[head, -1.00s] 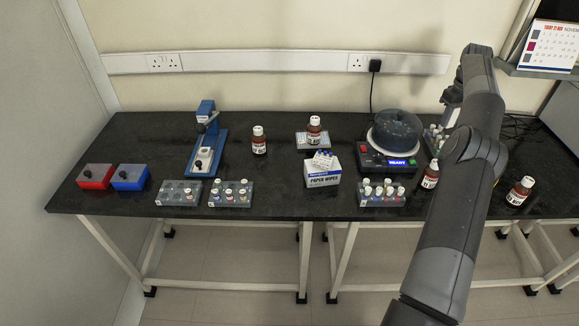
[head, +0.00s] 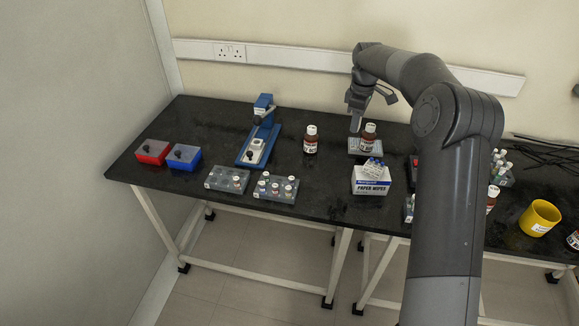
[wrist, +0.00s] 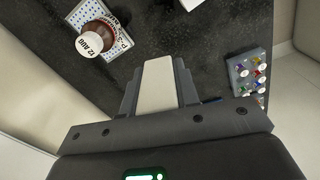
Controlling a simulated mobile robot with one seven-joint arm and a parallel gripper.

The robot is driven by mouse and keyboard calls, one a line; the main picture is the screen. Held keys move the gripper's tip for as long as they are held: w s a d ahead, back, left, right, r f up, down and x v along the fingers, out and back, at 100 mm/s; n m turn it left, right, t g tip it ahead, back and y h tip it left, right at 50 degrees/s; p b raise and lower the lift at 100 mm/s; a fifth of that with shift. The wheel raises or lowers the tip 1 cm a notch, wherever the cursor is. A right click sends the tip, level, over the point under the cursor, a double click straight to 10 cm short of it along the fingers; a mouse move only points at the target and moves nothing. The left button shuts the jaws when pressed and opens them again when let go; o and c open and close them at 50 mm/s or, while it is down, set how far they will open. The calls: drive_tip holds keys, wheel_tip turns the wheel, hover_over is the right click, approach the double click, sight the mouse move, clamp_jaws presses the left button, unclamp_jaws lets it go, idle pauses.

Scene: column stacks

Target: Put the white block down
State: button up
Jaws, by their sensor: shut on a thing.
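The white block (wrist: 158,85) is between the two fingers of my gripper (wrist: 158,88) in the wrist view, and the gripper is shut on it. Dark bench top shows beyond the block. In the head view my gripper (head: 356,126) points down at the back of the black bench, close beside a brown bottle (head: 369,136). I cannot make out the block clearly there, nor tell whether it touches the bench.
The bottle stands on a light, dotted plate (wrist: 74,17). A paper wipes box (head: 371,187) is in front. Another bottle (head: 310,140) and a blue stand (head: 259,140) are to the left. Vial racks (head: 276,188) line the front; bare bench lies between.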

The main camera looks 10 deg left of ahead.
drive_tip(key=s+a+n, duration=0.2)
drive_tip(key=s+a, duration=0.3)
drive_tip(key=a, duration=0.4)
hover_over(289, 166)
wheel_tip(289, 166, down, 12)
drive_tip(key=shift+f, duration=2.2)
drive_tip(key=shift+f, duration=0.1)
drive_tip(key=o, duration=0.9)
drive_tip(key=shift+o, duration=0.2)
wheel_tip(289, 166, up, 12)
